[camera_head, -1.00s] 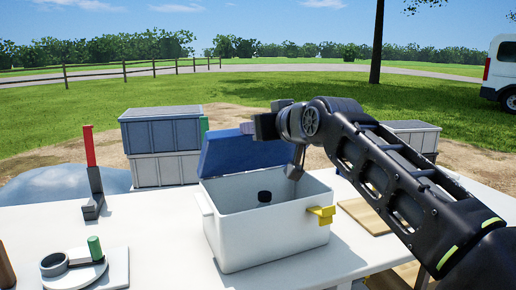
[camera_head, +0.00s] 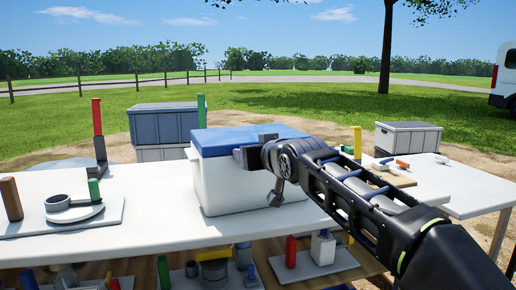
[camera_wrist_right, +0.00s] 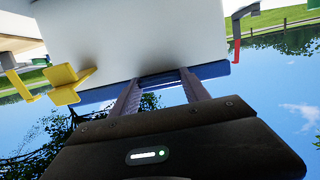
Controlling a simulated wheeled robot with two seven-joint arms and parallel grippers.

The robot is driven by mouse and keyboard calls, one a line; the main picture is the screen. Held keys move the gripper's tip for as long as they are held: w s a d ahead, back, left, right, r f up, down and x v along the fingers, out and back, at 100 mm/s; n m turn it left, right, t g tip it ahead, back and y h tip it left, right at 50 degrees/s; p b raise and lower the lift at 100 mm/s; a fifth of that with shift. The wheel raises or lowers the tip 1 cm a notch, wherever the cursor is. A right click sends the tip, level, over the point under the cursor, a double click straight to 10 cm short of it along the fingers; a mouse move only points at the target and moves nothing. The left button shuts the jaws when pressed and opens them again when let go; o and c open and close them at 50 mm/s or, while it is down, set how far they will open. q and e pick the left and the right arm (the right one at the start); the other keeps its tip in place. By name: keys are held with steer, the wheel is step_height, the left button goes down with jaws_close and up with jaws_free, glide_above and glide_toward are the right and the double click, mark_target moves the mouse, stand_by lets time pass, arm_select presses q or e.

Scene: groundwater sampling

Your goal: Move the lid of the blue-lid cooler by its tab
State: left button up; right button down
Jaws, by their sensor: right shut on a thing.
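The blue-lid cooler (camera_head: 225,185) is a white box on the white table. Its blue lid (camera_head: 225,140) lies flat over the top and looks closed; a small gap cannot be ruled out. My right gripper (camera_head: 250,153) is at the lid's front edge, shut on its tab, which is mostly hidden by the jaws. In the right wrist view, the gripper's fingers (camera_wrist_right: 160,88) reach the blue lid edge (camera_wrist_right: 215,70) beside the white cooler wall (camera_wrist_right: 130,40). My left gripper is out of view.
Left on the table are a grey board with a round dish (camera_head: 75,210) and a red upright post (camera_head: 97,120). Grey bins (camera_head: 160,125) stand behind. A lower shelf (camera_head: 180,262) holds several small items. A side table (camera_head: 455,190) stands right.

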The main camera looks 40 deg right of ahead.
steer(key=shift+f, duration=1.15)
steer(key=c, duration=0.9)
jaws_free()
steer(key=shift+w+d+f, duration=0.1)
steer(key=shift+w, duration=0.05)
steer(key=o, duration=0.4)
steer(key=shift+r, duration=0.3)
steer(key=shift+r, duration=0.15)
steer(key=p+v, duration=0.1)
steer(key=v, duration=0.7)
